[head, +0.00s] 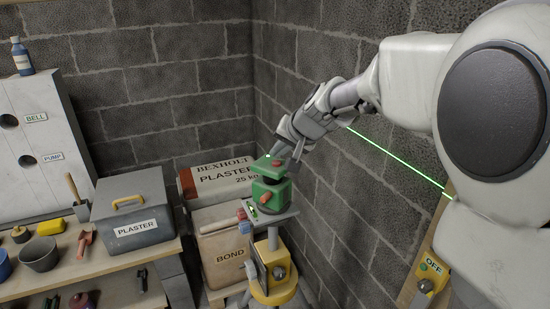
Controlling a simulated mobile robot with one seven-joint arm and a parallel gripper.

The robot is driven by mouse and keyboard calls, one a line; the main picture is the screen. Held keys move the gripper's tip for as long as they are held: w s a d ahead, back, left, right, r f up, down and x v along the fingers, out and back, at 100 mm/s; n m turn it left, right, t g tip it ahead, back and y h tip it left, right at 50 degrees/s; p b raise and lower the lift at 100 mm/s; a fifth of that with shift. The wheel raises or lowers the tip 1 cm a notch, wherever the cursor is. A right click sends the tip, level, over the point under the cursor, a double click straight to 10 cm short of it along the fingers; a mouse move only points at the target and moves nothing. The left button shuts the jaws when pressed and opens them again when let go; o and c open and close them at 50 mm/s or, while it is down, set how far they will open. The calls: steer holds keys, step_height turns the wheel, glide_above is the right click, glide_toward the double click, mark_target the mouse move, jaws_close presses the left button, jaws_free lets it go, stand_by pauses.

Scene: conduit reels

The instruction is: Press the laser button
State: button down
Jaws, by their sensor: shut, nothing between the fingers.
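The laser (268,192) is a green and black device standing on a small platform atop a yellow stand (274,285). An orange-red button (277,163) shows on its green top, and another orange part is on its front. My gripper (294,154) is shut and empty, pointing down at the right side of the laser's top, very close to the button. I cannot tell whether the fingertips touch it. A bright green laser line (400,161) runs across the right wall, partly hidden behind my arm.
Bags marked PLASTER (228,176) and BOND (222,246) stand behind the laser. A grey PLASTER box (138,238) sits on the wooden bench at left with tools and pots. A wooden board with an OFF sign (433,265) leans at right. Block walls close the corner.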

mark_target(278, 164)
steer(key=shift+f, duration=0.1)
stand_by(0.3)
steer(key=shift+f+b, duration=0.35)
steer(key=shift+b, duration=0.25)
stand_by(0.3)
steer(key=shift+r+p, duration=0.3)
steer(key=shift+r, duration=0.2)
step_height(278, 164, up, 6)
steer(key=p, duration=0.4)
stand_by(0.3)
